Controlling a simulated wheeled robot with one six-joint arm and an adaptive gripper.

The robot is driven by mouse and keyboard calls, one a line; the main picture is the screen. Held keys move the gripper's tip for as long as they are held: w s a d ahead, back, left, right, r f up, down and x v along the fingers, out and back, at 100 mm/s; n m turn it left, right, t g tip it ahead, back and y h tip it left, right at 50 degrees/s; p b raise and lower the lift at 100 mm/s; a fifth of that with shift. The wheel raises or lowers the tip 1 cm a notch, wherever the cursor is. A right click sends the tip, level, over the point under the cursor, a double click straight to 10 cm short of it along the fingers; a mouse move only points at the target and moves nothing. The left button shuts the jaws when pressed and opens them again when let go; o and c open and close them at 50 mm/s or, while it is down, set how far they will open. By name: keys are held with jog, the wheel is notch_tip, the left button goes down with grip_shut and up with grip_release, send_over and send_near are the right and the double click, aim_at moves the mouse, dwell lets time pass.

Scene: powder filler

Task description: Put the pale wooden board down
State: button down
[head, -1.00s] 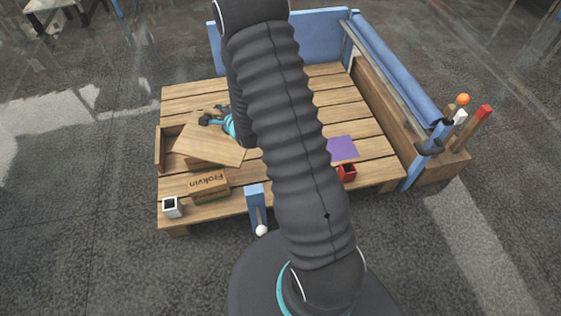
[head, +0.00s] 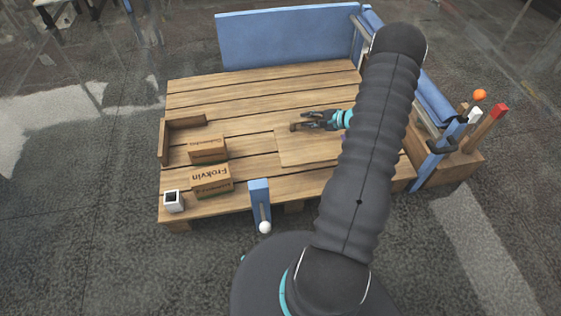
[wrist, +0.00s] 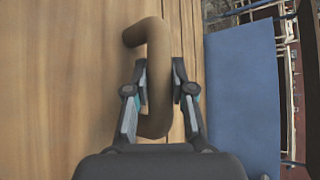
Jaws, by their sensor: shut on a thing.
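The pale wooden board (head: 305,150) is over the right-middle part of the slatted wooden platform (head: 235,90). My gripper (head: 308,122) is at the board's far edge, shut on its brown handle. The wrist view shows the curved handle (wrist: 157,75) between both fingers of my gripper (wrist: 160,92), with the board's broad wood face (wrist: 60,90) at left. I cannot tell whether the board touches the slats or hangs slightly above them. My arm hides the area to the board's right.
Two cardboard boxes (head: 208,150) (head: 211,181), a wooden corner piece (head: 164,142) and a white cup (head: 174,201) stand at left. A blue panel (head: 290,38) closes the back. A blue lever post (head: 259,205) stands at the front. Several colour-topped handles rise at right. The back slats are clear.

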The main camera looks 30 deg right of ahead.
aim_at(278, 131)
jog(key=shift+s+d+f, duration=0.1)
jog(key=shift+s+f, duration=0.1)
jog(key=shift+f, duration=0.1)
jog(key=w+a+f, duration=0.2)
jog(key=a, duration=0.1)
jog(key=w+a+f, duration=0.2)
jog(key=a, duration=0.1)
jog(key=w+a+f+b, duration=0.1)
jog(key=a+f, duration=0.1)
jog(key=a, duration=0.1)
jog(key=shift+w+a+f, duration=0.3)
jog(key=shift+w+f, duration=0.05)
jog(key=shift+w, duration=0.05)
jog(key=shift+f+b, duration=0.35)
jog(key=shift+f, duration=1.7)
jog(key=c, duration=1)
grip_release()
jog(key=shift+r, duration=0.1)
